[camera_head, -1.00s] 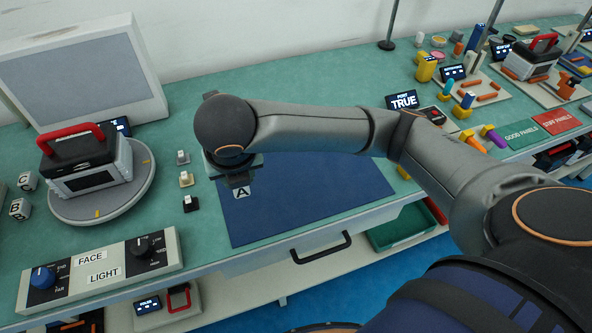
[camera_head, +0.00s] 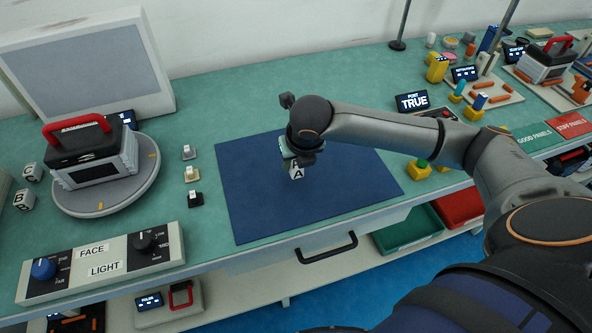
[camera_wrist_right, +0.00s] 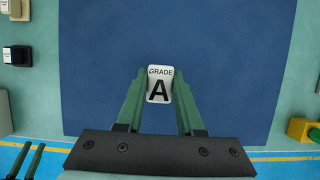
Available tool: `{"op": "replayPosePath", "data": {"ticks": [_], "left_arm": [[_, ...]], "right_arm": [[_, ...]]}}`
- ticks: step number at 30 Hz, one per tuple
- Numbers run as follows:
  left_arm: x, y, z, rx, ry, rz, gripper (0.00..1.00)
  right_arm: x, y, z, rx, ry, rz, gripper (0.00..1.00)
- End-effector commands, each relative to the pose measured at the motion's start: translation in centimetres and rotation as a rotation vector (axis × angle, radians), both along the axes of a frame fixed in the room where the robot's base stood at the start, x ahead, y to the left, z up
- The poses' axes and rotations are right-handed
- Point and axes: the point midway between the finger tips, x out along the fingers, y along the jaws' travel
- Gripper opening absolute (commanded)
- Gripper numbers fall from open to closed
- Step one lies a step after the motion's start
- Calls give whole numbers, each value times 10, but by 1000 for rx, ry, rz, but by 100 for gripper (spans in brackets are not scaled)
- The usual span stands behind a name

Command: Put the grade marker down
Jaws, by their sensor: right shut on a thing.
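The grade marker (camera_head: 297,172) is a small white block with a black letter A. My right gripper (camera_wrist_right: 159,88) is shut on it, with the green fingers on its two sides. In the head view the marker is under my right wrist, over the blue mat (camera_head: 245,205). The wrist view reads "GRADE A" on its face. I cannot tell whether the marker touches the mat.
Blocks marked C (camera_head: 32,172) and B (camera_head: 24,200) stand at the left beside the turntable (camera_head: 100,205), which carries a device with a red handle (camera_head: 75,128). Three small switches (camera_head: 192,174) stand left of the mat. Most of the mat is bare.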

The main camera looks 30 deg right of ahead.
Motion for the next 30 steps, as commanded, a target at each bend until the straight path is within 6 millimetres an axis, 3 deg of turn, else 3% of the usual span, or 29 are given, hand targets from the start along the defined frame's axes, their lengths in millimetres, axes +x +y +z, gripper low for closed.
{"op": "replayPosePath", "data": {"ticks": [6,16,17,24,30], "left_arm": [[-1,-3,-5,-3,7,-5,50],[2,-5,-1,-6,0,-7,50],[2,-5,-1,-6,-1,-7,50],[3,-5,-1,-5,-3,-8,50],[3,-4,-1,-6,-4,-8,50]], "right_arm": [[0,-2,-33,0,3,0,0],[0,-2,-34,-1,1,0,0],[0,-2,-35,-1,1,0,37],[0,-2,-35,0,2,0,64],[0,-2,-35,-1,1,0,66]]}}
